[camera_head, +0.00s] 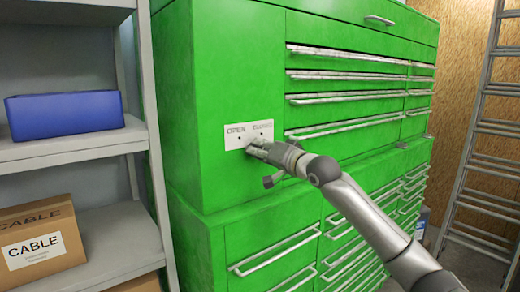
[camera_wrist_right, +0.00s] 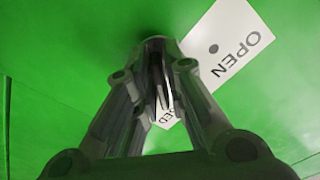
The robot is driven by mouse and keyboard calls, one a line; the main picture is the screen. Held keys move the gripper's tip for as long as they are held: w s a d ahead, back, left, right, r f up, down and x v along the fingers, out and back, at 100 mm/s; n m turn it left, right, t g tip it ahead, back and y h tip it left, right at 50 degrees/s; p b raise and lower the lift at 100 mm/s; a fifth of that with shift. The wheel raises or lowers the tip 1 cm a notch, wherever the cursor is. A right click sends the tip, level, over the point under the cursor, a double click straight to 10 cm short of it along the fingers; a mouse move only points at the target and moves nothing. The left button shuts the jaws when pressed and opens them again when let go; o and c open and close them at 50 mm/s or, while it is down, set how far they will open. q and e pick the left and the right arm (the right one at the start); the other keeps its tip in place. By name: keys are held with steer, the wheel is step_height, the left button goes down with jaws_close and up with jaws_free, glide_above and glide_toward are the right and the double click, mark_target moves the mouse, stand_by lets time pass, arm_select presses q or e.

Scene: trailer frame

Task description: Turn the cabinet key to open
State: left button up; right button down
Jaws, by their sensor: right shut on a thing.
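The green cabinet (camera_head: 225,85) stands in front of me, its upper box carrying a white label plate (camera_head: 237,140) marked OPEN on the left and CLOSED on the right, each with a dot. My right gripper (camera_head: 256,149) reaches in from the right to the cabinet front, at the lower edge of the plate below the CLOSED side. In the right wrist view my right gripper (camera_wrist_right: 158,85) is shut on the key, which is mostly hidden between its fingers. The plate's OPEN end (camera_wrist_right: 228,45) shows clear there; the CLOSED word is partly covered. My left gripper is not in view.
Drawers with long metal handles (camera_head: 345,98) lie right of the plate, close to my right arm. Grey shelving (camera_head: 75,145) at the left holds a blue bin (camera_head: 65,115) and a cable box (camera_head: 40,243). A ladder (camera_head: 480,145) stands at the far right.

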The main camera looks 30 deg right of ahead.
steer(key=n+p, duration=0.3)
steer(key=n, duration=0.1)
steer(key=shift+r, duration=0.25)
steer(key=n+p, duration=0.2)
steer(key=n, duration=0.1)
steer(key=n+p, duration=0.2)
steer(key=shift+a, duration=0.25)
steer(key=n+p, duration=0.3)
steer(key=n, duration=0.1)
steer(key=shift+a+n, duration=0.1)
steer(key=shift+n, duration=0.3)
steer(key=shift+a+f+n+p, duration=0.15)
steer(key=shift+n+p, duration=0.3)
steer(key=shift+n, duration=0.4)
steer(key=shift+d+f+n+p, duration=0.1)
steer(key=shift+n+p, duration=0.3)
steer(key=shift+n, duration=0.45)
steer(key=c, duration=1.6)
jaws_free()
